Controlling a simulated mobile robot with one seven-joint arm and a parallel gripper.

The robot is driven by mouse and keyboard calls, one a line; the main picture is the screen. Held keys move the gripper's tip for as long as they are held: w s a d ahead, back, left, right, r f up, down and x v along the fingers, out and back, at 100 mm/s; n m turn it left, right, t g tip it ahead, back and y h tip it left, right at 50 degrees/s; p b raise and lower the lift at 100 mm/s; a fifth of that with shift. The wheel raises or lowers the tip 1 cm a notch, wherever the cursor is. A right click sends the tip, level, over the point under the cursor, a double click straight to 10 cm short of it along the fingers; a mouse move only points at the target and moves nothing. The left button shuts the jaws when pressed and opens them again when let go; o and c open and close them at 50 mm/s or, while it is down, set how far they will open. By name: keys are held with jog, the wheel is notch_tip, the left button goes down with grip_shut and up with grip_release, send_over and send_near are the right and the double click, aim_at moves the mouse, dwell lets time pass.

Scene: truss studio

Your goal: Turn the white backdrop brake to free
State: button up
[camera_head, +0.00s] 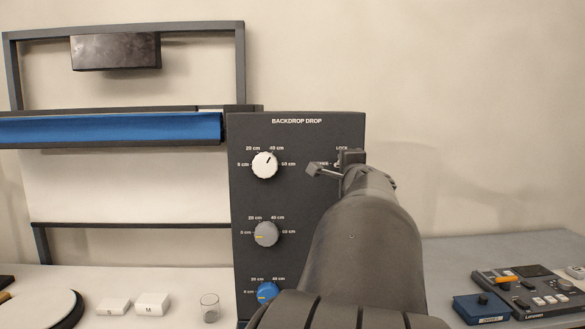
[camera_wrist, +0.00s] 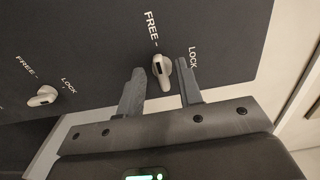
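The white backdrop brake knob (camera_wrist: 162,71) is on the dark panel, between the FREE and LOCK labels in the wrist view. Its long side runs roughly in line with FREE, and a dark mark shows on it; LOCK is off to its right. My gripper (camera_wrist: 160,80) is open, with one finger on each side of the knob and a gap visible on both sides. Whether the fingertips touch the panel I cannot tell. In the head view my gripper (camera_head: 330,165) is at the panel's upper right, and my arm hides the knob.
The BACKDROP DROP panel (camera_head: 296,133) also carries a white dial (camera_head: 265,165), a grey dial (camera_head: 266,233) and a blue dial (camera_head: 267,291). A second brake knob (camera_wrist: 43,96) sits to the left in the wrist view. A control console (camera_head: 530,292) stands on the table at right.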

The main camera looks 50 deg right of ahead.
jog(key=shift+s, duration=0.1)
jog(key=v, duration=1)
jog(key=shift+s+a, duration=0.2)
jog(key=shift+a, duration=0.05)
jog(key=w+a+f+n+g+y, duration=0.25)
jog(key=w+f+n+y, duration=0.35)
jog(key=f+n, duration=0.4)
jog(key=w+a+f+n+y, duration=0.3)
jog(key=a+f, duration=0.2)
jog(key=a, duration=0.5)
jog(key=w+a+f+n+g+y, duration=0.1)
jog(key=a+f+n, duration=0.1)
jog(key=a, duration=0.4)
jog(key=w+a+f+n+y, duration=0.1)
jog(key=a+f+n+y, duration=0.1)
jog(key=a, duration=0.4)
jog(key=s+a+f+n+g, duration=0.2)
jog(key=s+a+f+n, duration=0.2)
jog(key=a, duration=0.5)
jog(key=s+a+f+n+g, duration=0.1)
jog(key=s+a+f+n, duration=0.4)
jog(key=a, duration=0.4)
jog(key=shift+a+f+n+g+y, duration=0.35)
jog(key=shift+a+f+n+y, duration=0.05)
